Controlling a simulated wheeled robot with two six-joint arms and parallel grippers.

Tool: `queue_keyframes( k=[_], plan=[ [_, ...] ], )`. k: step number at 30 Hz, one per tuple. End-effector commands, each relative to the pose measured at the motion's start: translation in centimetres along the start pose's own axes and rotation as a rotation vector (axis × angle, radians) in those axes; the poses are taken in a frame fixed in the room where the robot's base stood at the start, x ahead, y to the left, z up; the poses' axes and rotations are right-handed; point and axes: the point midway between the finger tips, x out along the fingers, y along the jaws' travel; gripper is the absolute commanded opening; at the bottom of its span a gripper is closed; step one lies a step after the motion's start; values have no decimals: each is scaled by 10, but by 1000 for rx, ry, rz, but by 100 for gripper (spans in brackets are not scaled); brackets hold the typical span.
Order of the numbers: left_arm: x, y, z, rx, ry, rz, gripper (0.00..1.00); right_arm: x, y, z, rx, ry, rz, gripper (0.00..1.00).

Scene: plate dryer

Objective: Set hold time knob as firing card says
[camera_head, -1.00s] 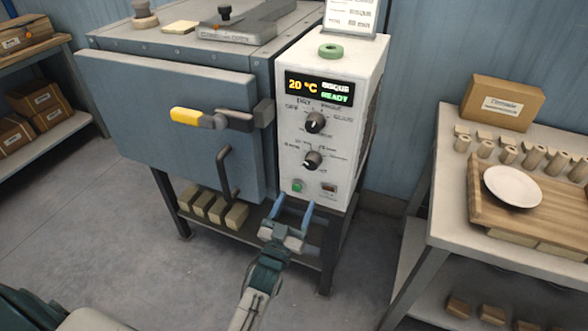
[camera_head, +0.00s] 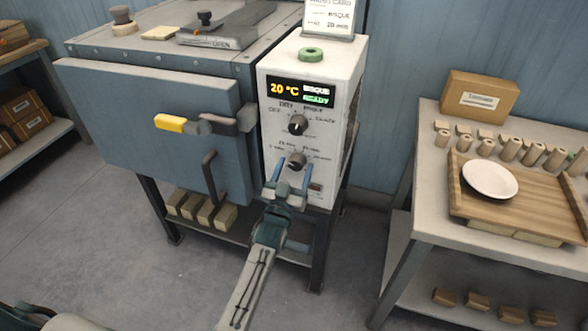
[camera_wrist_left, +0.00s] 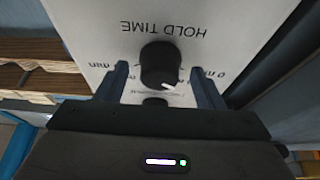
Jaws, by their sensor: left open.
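The hold time knob (camera_head: 297,161) is the lower black dial on the white control panel (camera_head: 338,75). In the left wrist view the knob (camera_wrist_left: 158,64) sits under upside-down "HOLD TIME" lettering, its white mark toward the lower right of the picture. My left gripper (camera_head: 293,164) is open at the panel, one finger on each side of the knob. The gripper (camera_wrist_left: 160,85) shows a gap between each finger and the knob. The firing card (camera_head: 331,17) stands on top of the panel box; it reads bisque and a blurred time, perhaps 20 min. My right gripper is out of view.
The upper mode knob (camera_head: 298,125) sits just above, below the display (camera_head: 301,92) showing 20 °C, bisque and ready. The kiln door (camera_head: 150,120) with its yellow-ended handle (camera_head: 170,122) is at left. A table (camera_head: 432,200) with a plate (camera_head: 490,179) stands at right.

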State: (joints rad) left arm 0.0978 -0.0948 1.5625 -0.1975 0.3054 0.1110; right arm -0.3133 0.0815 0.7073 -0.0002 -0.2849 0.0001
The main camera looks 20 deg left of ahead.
Motion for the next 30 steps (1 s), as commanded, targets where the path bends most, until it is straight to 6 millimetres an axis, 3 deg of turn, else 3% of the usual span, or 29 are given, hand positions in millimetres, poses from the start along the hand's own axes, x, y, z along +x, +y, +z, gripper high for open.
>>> queue_keyframes(
  k=[2,9,20,30],
  plan=[
    [0,0,0,0,0,0,62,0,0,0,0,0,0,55],
    [0,0,0,0,0,0,18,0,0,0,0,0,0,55],
    [0,0,-1,48,-2,20,18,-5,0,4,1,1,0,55],
    [1,-2,-4,269,-3,112,18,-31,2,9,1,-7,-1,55]
  ],
)
